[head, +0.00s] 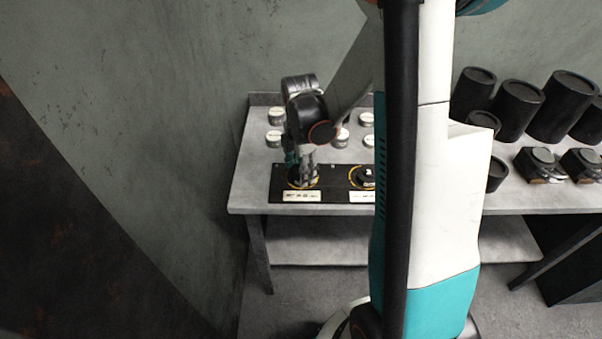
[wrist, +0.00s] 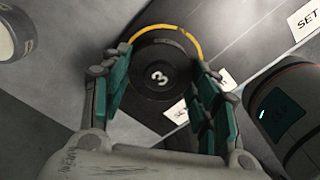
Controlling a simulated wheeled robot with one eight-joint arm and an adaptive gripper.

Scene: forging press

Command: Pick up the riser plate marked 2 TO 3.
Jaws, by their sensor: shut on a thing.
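My gripper (head: 303,172) reaches down over the left ring of this board. In the wrist view its two green-padded fingers (wrist: 161,62) stand on either side of the black piece, shut on it. I cannot read the words 2 TO 3 on any piece. The lower part of the piece is hidden by my gripper.
A second ring with a black piece (head: 362,177) lies to the right on the board, with white label cards (head: 302,196) in front. Several small pale-topped cylinders (head: 274,138) stand behind. Large black cylinders (head: 518,108) stand at the right. A wall is close on the left.

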